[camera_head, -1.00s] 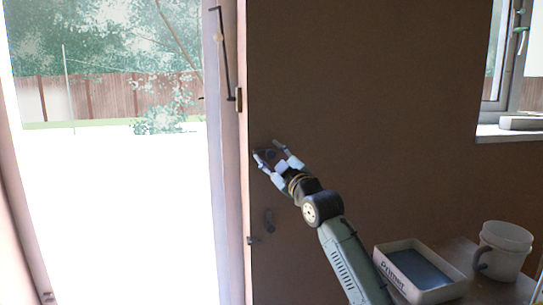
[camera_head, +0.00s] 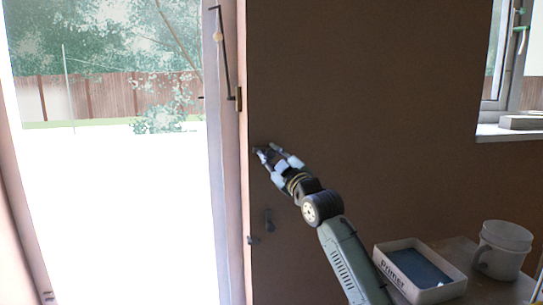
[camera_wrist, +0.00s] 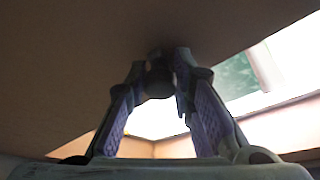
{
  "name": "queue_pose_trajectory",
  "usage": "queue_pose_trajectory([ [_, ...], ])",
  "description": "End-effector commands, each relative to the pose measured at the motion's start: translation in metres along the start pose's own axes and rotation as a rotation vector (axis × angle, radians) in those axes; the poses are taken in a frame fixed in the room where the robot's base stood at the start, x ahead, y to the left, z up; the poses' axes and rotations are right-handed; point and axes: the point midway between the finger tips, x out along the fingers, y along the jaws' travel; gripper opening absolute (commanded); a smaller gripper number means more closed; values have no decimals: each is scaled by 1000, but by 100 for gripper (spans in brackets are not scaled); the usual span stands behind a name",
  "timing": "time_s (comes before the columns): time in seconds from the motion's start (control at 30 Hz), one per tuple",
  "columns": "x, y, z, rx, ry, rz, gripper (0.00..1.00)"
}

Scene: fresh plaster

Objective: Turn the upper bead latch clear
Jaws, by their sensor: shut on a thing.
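My gripper (camera_head: 266,151) reaches up and left to the brown wall beside the door frame. Its fingers are shut on the upper bead latch, which they mostly hide in the head view. In the wrist view the latch (camera_wrist: 160,82) is a dark rounded piece against the wall surface, between the two fingertips of my gripper (camera_wrist: 161,66). Its exact angle cannot be told. A lower dark latch (camera_head: 269,220) sits on the wall below my gripper.
A bright glazed door opening with a pale frame (camera_head: 227,180) stands left of the latches. A small dark catch (camera_head: 252,240) is at the frame edge. A tray marked Primer (camera_head: 390,270) and a white bucket (camera_head: 505,250) stand at lower right. The wall right of my gripper is clear.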

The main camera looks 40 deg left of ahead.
Motion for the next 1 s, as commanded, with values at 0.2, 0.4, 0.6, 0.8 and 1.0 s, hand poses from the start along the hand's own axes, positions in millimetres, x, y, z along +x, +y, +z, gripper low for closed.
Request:
queue_pose_trajectory([
  [0.2,1,-2,-2,61,3,21,0],
  [0.4,1,-3,-3,185,6,72,0],
  [0.6,2,-3,-4,356,4,141,0],
  [0.8,3,-3,-5,530,4,213,0],
  [1.0,3,-3,-6,706,3,285,0],
])
